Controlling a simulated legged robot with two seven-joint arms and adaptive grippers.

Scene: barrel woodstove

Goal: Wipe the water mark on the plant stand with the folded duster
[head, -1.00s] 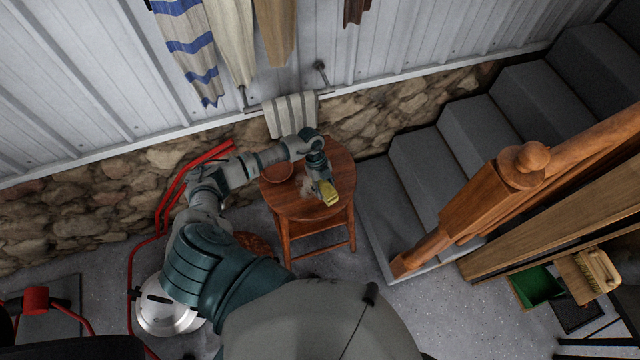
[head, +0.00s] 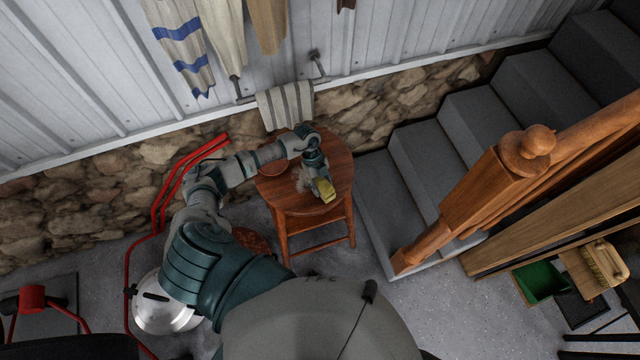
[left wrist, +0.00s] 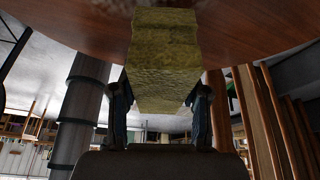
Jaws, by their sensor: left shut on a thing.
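The plant stand (head: 338,168) is a round reddish-brown wooden stool-like table by the stone wall. A pale greyish mark (head: 303,181) shows on its top, partly covered by my arm. My left gripper (head: 320,180) is over the top's front part, shut on the yellow folded duster (head: 325,190). In the left wrist view the duster (left wrist: 165,60) sits between the two fingers (left wrist: 160,110), its far end against or very near the wooden top (left wrist: 240,30); I cannot tell whether they touch. My right gripper is not in view.
A striped towel (head: 286,106) hangs behind. Grey stairs (head: 420,165) with a wooden newel post (head: 490,190) rise at the right. Red tubing (head: 165,200) and a silver kettle-like vessel (head: 165,305) are at left.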

